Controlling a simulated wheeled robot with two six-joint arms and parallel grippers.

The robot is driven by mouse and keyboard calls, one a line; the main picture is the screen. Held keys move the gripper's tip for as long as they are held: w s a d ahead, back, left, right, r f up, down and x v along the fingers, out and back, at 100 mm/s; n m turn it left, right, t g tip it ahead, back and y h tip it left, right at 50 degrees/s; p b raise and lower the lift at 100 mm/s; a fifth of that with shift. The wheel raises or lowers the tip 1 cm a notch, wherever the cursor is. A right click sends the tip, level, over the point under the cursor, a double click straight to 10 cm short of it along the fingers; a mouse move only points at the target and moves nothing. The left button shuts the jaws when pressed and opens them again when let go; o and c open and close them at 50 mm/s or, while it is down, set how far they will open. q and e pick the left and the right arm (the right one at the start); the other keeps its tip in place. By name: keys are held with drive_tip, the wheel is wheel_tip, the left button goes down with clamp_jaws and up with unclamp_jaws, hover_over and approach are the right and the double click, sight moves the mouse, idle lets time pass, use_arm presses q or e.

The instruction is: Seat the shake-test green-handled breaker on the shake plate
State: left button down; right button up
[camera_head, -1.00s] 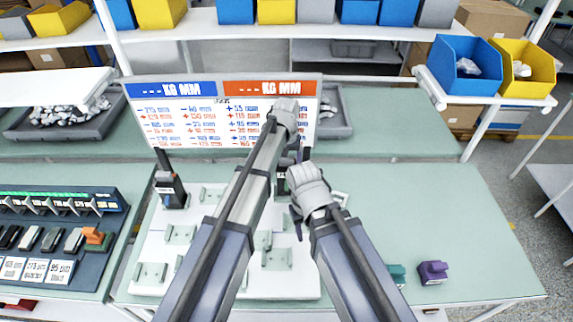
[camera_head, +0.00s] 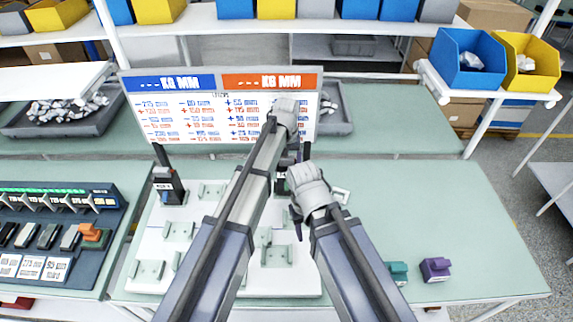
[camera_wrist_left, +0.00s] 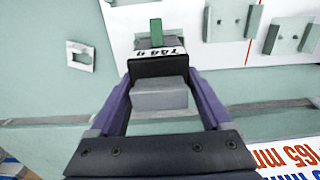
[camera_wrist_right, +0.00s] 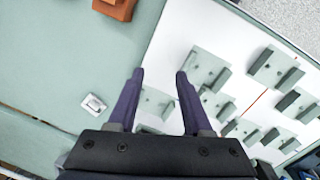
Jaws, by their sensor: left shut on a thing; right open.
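The breaker (camera_wrist_left: 157,69) has a dark body, a green handle (camera_wrist_left: 156,32) and a white weight label. My left gripper (camera_wrist_left: 160,90) is shut on its grey block-like end and holds it near the white mounting plate's edge. In the head view the arms largely hide it, and I cannot tell whether it touches the plate. The white plate (camera_head: 150,245) carries several grey-green holders (camera_wrist_right: 205,68). No legible label marks it as the shake plate. My right gripper (camera_wrist_right: 160,76) is open and empty above the plate's edge; it also shows in the head view (camera_head: 298,222).
A dark upright device (camera_head: 168,185) stands on the plate's far left. A number board (camera_head: 222,112) stands behind. Teal (camera_head: 397,273) and purple (camera_head: 436,269) blocks lie at front right. A small white square fitting (camera_wrist_right: 93,103) is beside the plate.

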use_arm(q)
drive_tip(key=shift+f+b, duration=0.45)
drive_tip(key=shift+f, duration=0.05)
unclamp_jaws()
wheel_tip(320, 180, up, 8)
drive_tip(key=p, duration=0.8)
drive_tip(key=shift+f, duration=0.1)
drive_tip(key=shift+s, duration=0.1)
